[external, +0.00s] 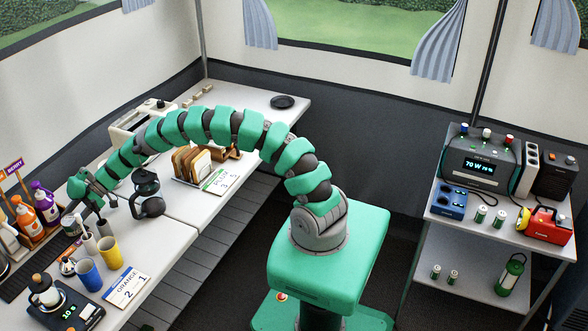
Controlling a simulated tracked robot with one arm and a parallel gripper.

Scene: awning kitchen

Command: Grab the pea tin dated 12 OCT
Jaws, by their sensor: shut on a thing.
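A small tin (70,226) with a dark green side and a pale top stands among the things at the left end of the white counter. Its date is too small to read. My gripper (82,208) reaches down from the arm's left end, right by this tin, and is shut on it. The exact contact of the fingers is hard to make out at this size. I cannot tell whether the tin is lifted off the counter.
Bottles in a rack (38,208) stand left of the gripper. A blue cup (88,272), a yellow cup (110,253) and a digital scale (68,308) are in front. A dark kettle-like pot (148,207) is close on the right. A bread rack (205,163) is farther back.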

